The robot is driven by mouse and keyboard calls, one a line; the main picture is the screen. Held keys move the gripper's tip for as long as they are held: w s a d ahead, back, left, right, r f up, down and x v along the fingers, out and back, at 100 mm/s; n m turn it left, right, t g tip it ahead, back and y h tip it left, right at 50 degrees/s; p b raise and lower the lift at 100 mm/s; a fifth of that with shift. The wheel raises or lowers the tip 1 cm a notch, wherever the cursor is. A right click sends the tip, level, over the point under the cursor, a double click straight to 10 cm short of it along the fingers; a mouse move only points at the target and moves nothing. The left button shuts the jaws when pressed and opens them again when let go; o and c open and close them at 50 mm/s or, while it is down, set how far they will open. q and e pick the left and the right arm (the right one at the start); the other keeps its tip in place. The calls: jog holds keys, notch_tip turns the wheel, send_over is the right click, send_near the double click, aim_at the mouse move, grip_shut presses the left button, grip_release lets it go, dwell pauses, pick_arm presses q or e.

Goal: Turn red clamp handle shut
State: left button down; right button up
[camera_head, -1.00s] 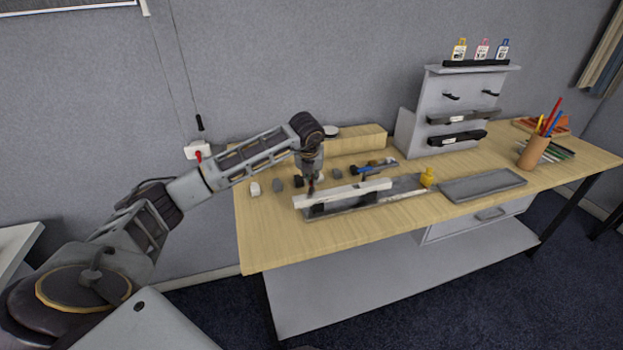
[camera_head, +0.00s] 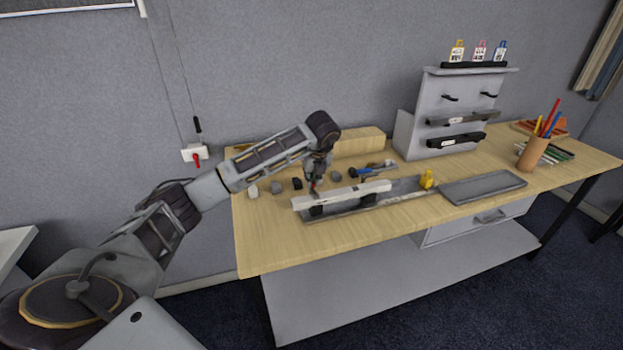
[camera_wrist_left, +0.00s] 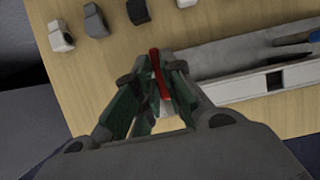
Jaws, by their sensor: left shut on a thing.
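The red clamp handle (camera_wrist_left: 158,75) shows in the left wrist view as a slim red bar between the fingers. My left gripper (camera_wrist_left: 155,82) is shut on it. In the head view, my left gripper (camera_head: 315,188) points down at the left end of a long white bar (camera_head: 345,194) lying over a grey tray (camera_head: 385,202). The handle is almost hidden there by the fingers. The bar and tray also show at the right of the left wrist view. The lower clamp body is mostly hidden. My right gripper is out of view.
Several small grey, white and black blocks (camera_head: 276,187) sit behind the bar. A blue-handled tool (camera_head: 368,171) lies farther back, a yellow bottle (camera_head: 427,179) to the right. An empty grey tray (camera_head: 484,187) and grey stand (camera_head: 450,110) are farther right. The table's front strip is clear.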

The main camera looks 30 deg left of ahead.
pick_arm(q)
jog(key=c, duration=1.5)
grip_release()
jog(key=shift+v, duration=6)
jog(key=shift+f, duration=0.1)
